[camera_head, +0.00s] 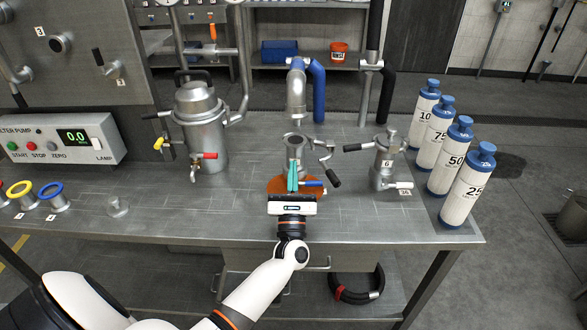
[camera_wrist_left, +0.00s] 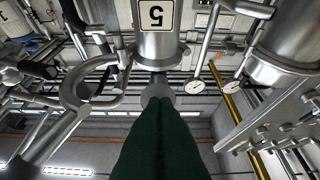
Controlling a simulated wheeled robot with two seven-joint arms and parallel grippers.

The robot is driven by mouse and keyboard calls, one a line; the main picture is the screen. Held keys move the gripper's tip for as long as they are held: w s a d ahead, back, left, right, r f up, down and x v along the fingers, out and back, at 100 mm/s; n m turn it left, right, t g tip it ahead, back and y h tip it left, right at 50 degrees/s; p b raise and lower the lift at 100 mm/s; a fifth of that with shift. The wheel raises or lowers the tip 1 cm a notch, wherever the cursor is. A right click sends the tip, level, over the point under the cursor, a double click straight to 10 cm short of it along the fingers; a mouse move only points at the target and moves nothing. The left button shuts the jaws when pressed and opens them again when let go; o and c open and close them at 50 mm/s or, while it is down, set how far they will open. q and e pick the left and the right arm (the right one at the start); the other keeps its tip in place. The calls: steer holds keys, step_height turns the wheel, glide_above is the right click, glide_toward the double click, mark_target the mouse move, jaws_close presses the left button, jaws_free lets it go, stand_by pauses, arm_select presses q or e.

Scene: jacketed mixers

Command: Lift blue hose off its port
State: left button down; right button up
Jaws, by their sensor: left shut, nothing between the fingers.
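The blue hose (camera_head: 319,92) hangs at the back of the steel bench, beside a bent steel pipe (camera_head: 296,92). I cannot clearly see where its lower end meets a port. In front of it stands a small steel vessel (camera_head: 294,142) with a round top; the wrist view shows a steel vessel marked 5 (camera_wrist_left: 160,48). My left gripper (camera_head: 292,168) is shut and empty, its teal fingers upright in front of the small vessel, below and apart from the hose. In the left wrist view the shut fingers (camera_wrist_left: 158,100) point at a grey round part under vessel 5. My right gripper is not in view.
A jacketed vessel (camera_head: 199,128) stands left, vessel 6 (camera_head: 386,160) right. Levers (camera_head: 331,180) stick out nearby. White bottles (camera_head: 468,185) line the right edge. An orange-brown patch (camera_head: 274,187) lies under the gripper. The front of the bench is mostly clear.

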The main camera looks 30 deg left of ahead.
mark_target(294, 148)
arm_select(q)
steer(key=p+x, duration=0.1)
steer(key=x, duration=0.5)
steer(key=shift+w+r+p, duration=0.1)
steer(key=shift+r+p, duration=0.05)
steer(key=shift+p, duration=0.2)
steer(key=r+p, duration=0.1)
steer(key=r, duration=0.1)
steer(key=w+r+p, duration=0.1)
steer(key=r, duration=0.1)
steer(key=shift+a+p, duration=0.3)
steer(key=shift+a, duration=0.05)
